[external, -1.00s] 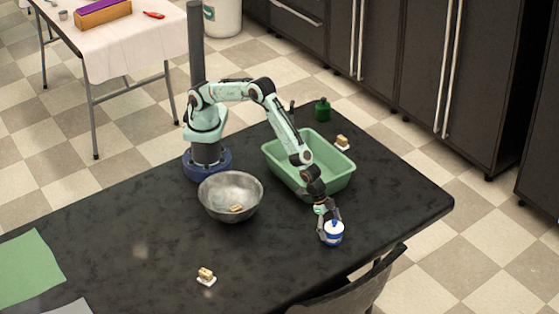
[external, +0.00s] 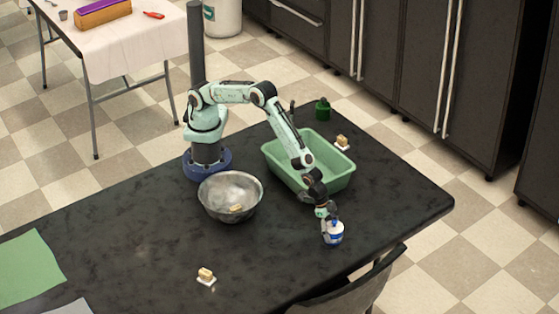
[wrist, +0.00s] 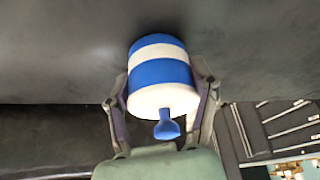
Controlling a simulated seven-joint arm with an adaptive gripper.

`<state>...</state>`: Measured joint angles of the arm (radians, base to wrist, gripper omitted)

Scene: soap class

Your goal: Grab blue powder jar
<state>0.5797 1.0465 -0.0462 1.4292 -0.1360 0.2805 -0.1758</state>
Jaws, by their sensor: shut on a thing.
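The blue powder jar (external: 335,234) is a white and blue banded jar near the front right of the dark table in the external view. In the wrist view the jar (wrist: 160,75) sits between my two fingers, with a small blue piece sticking out of its near end. My gripper (wrist: 162,100) is shut on the jar, one finger on each side. In the external view my gripper (external: 331,228) is at the jar, partly hidden by it. I cannot tell whether the jar touches the table.
A green basin (external: 345,176) stands behind the gripper, and a steel bowl (external: 215,208) with a soap bar in it stands to the left. Soap bars on white dishes sit at the front (external: 206,277) and back right (external: 342,143). A dark green container (external: 322,110) stands behind the basin. A chair (external: 350,292) is at the front edge.

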